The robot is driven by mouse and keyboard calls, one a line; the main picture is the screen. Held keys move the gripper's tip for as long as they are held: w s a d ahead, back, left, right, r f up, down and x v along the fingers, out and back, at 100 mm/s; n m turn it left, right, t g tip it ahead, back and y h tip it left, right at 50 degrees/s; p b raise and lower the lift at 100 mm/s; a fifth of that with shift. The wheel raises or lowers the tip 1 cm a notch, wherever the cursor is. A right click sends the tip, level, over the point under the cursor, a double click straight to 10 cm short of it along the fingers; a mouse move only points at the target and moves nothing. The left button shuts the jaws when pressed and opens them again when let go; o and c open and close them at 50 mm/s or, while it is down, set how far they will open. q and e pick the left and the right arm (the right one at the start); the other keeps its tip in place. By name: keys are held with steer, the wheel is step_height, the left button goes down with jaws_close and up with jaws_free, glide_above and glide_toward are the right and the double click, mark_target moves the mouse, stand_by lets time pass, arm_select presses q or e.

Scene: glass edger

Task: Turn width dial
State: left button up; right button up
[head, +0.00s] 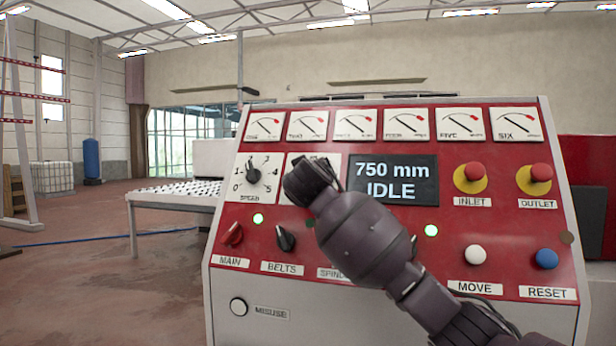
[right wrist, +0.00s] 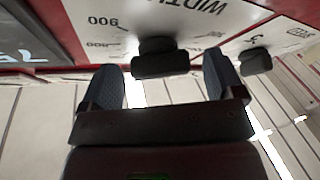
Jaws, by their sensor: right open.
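The width dial (right wrist: 155,58) is a black knob on a white scale plate (right wrist: 105,20) marked WIDTH, with 900 among its figures. In the right wrist view it shows between the two fingertips of my right gripper (right wrist: 162,74). The fingers are spread, with a gap on each side of the knob, and seem not to touch it. In the head view my right gripper (head: 305,180) covers the dial and most of its plate. The display (head: 392,180) reads 750 mm and IDLE. My left gripper is not in view.
The speed dial (head: 253,175) sits just left of the gripper. Below are the main switch (head: 232,234) and belts switch (head: 285,237). At right are the red inlet button (head: 474,172), red outlet button (head: 540,173), white move button (head: 475,255) and blue reset button (head: 546,258).

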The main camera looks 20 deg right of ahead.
steer(key=shift+w, duration=0.1)
steer(key=c, duration=0.9)
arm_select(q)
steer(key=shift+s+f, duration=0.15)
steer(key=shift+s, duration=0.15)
